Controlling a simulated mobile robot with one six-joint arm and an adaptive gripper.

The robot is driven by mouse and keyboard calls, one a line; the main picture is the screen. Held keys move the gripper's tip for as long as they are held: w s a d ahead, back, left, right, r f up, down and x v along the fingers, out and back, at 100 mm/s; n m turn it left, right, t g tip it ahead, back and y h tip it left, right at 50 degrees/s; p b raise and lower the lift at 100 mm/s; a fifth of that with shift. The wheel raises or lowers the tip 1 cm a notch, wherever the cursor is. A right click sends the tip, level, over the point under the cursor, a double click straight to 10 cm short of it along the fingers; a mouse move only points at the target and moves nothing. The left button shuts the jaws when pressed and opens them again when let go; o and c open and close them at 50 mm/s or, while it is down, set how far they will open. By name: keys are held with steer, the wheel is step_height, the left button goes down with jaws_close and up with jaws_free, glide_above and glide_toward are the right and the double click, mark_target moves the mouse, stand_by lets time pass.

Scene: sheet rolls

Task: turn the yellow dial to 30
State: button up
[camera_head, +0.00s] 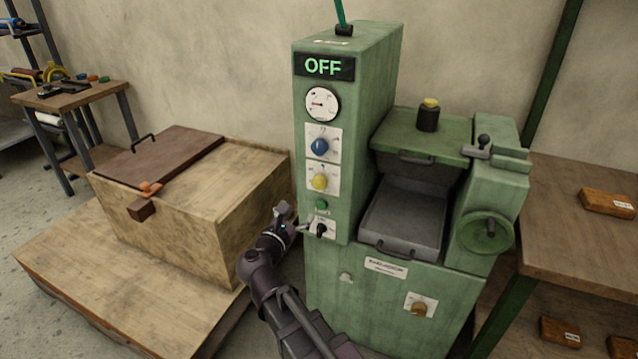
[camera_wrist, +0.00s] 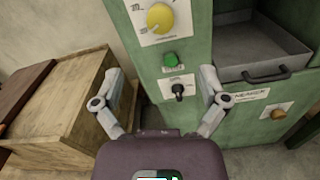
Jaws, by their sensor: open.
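The yellow dial (camera_head: 319,182) sits on a white scale plate on the front of the green machine (camera_head: 375,60), below a blue dial (camera_head: 319,146). In the wrist view the yellow dial (camera_wrist: 160,18) is near the top edge; its scale marks are too small to read surely. My gripper (camera_head: 292,220) is in front of the machine's lower front, below the yellow dial and apart from it. In the wrist view my gripper (camera_wrist: 163,82) is open, its fingers spread either side of the black switch (camera_wrist: 178,90), with nothing between them.
A green button (camera_head: 321,205) and the black switch sit below the yellow dial. A display reads OFF (camera_head: 323,66). A wooden box (camera_head: 190,215) stands left of the machine. An open tray (camera_head: 405,215) and a handwheel (camera_head: 485,233) are at right.

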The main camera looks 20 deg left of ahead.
mark_target(318, 185)
steer(key=w, duration=0.9)
steer(key=w+d, duration=0.1)
steer(key=w, duration=0.3)
steer(key=shift+w, duration=0.4)
steer(key=c, duration=1.1)
